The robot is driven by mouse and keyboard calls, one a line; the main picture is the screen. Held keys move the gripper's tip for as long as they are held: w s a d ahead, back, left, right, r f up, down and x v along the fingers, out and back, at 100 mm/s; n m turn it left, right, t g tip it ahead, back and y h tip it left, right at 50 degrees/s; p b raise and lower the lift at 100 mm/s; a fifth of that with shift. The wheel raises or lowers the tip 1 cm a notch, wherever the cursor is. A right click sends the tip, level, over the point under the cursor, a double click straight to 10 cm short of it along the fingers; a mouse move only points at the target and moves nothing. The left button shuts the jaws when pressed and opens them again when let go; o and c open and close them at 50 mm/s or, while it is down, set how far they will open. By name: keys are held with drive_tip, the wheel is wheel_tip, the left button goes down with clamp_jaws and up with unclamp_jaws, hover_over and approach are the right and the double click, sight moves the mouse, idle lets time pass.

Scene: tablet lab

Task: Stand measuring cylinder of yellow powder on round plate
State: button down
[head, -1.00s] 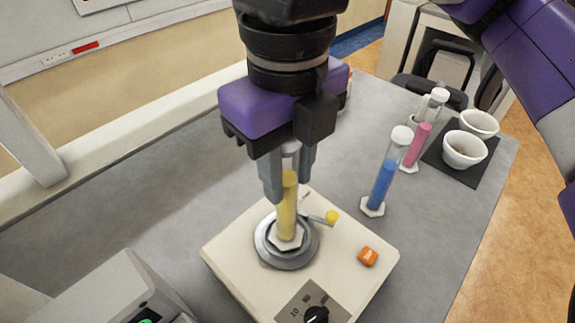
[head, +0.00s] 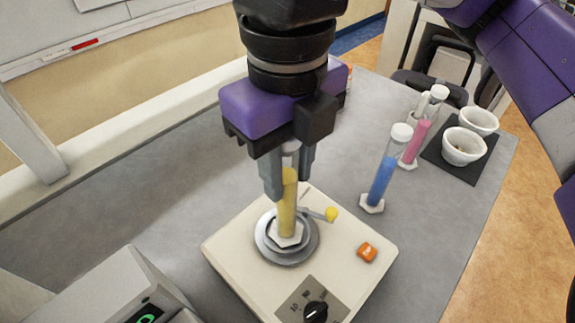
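The measuring cylinder of yellow powder (head: 287,205) is upright, with its pale hexagonal foot over the middle of the round plate (head: 268,250). Whether the foot touches the plate or hovers just above it, I cannot tell. The round grey metal plate is on top of a cream machine with a black knob. My gripper (head: 289,180) points down from above, its grey fingers on either side of the cylinder's upper part. The fingers appear shut on it.
A yellow-tipped lever (head: 331,214) is close beside the cylinder. An orange button (head: 366,252) is on the machine. Cylinders of blue powder (head: 382,180) and pink powder (head: 415,142) stand to the right, before white bowls on a dark mat (head: 481,167).

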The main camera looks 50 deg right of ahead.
drive_tip(key=c, duration=1)
unclamp_jaws()
drive_tip(key=shift+o, duration=0.2)
drive_tip(key=shift+r+p, duration=0.3)
drive_tip(key=shift+r, duration=3.6)
drive_tip(key=shift+r, duration=0.1)
